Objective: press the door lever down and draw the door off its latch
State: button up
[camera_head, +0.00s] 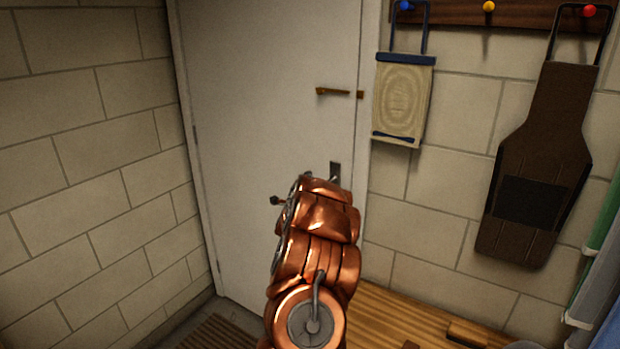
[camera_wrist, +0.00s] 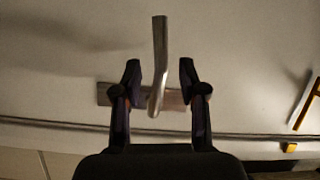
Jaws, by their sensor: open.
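The pale door (camera_head: 262,90) stands in its frame with no visible gap at its right edge. Its metal lever (camera_wrist: 159,45) shows in the wrist view, running up the picture from a flat mounting plate (camera_wrist: 108,95). My gripper (camera_wrist: 160,68) is open, with one dark finger on each side of the lever and visible space between. Whether the fingers are level with the lever in depth I cannot tell. In the head view, the top of the plate (camera_head: 336,170) shows, while my copper arm hides most of the handle and gripper.
A brass fitting (camera_head: 335,91) sits on the door above the lever. A block wall (camera_head: 80,130) stands close on the left. A wooden surface (camera_head: 400,310) lies low at right.

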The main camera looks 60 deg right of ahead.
jog(key=shift+p+x, duration=0.4)
jog(key=shift+x, duration=1.2)
jog(key=shift+r, duration=0.1)
grip_shut()
jog(key=shift+w, duration=0.1)
